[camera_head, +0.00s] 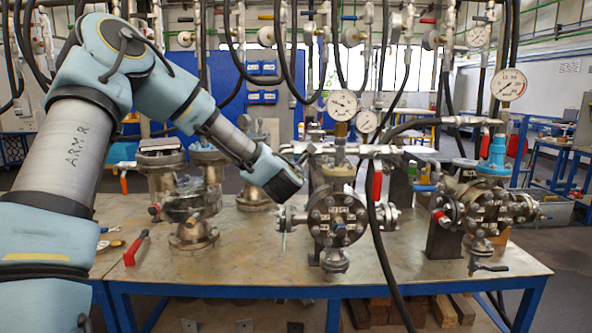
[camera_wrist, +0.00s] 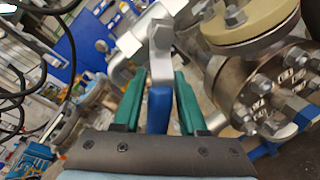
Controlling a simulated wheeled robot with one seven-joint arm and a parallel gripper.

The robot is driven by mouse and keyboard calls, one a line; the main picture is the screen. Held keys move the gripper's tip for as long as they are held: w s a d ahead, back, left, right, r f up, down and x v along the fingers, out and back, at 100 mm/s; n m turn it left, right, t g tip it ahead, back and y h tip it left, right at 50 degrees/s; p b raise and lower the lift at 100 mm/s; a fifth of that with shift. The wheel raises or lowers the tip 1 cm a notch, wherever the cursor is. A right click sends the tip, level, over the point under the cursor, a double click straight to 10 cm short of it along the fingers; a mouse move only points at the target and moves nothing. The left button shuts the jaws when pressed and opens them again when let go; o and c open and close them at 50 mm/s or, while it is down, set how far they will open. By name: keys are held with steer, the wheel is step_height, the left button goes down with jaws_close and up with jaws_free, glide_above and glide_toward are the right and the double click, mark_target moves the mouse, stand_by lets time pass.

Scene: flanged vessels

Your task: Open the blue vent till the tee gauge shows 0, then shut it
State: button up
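In the wrist view, a blue lever handle (camera_wrist: 159,110) on a metal stem lies between the two green fingers of my gripper (camera_wrist: 160,78). Narrow gaps show on both sides of the handle, so the fingers look open around it. In the head view, my gripper (camera_head: 300,162) is at the left side of the middle flanged vessel (camera_head: 338,216) and hides the blue handle. A round gauge (camera_head: 341,105) stands above this vessel; its needle is too small to read surely. A larger gauge (camera_head: 508,84) stands above the right vessel. I cannot tell which is the tee gauge.
A red lever (camera_head: 377,186) and a black hose (camera_head: 372,220) are right of the middle vessel. A red-handled tool (camera_head: 136,248) lies on the table (camera_head: 240,262). The table's front left is mostly clear.

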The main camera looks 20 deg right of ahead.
steer(key=b+v, duration=0.3)
steer(key=v, duration=0.8)
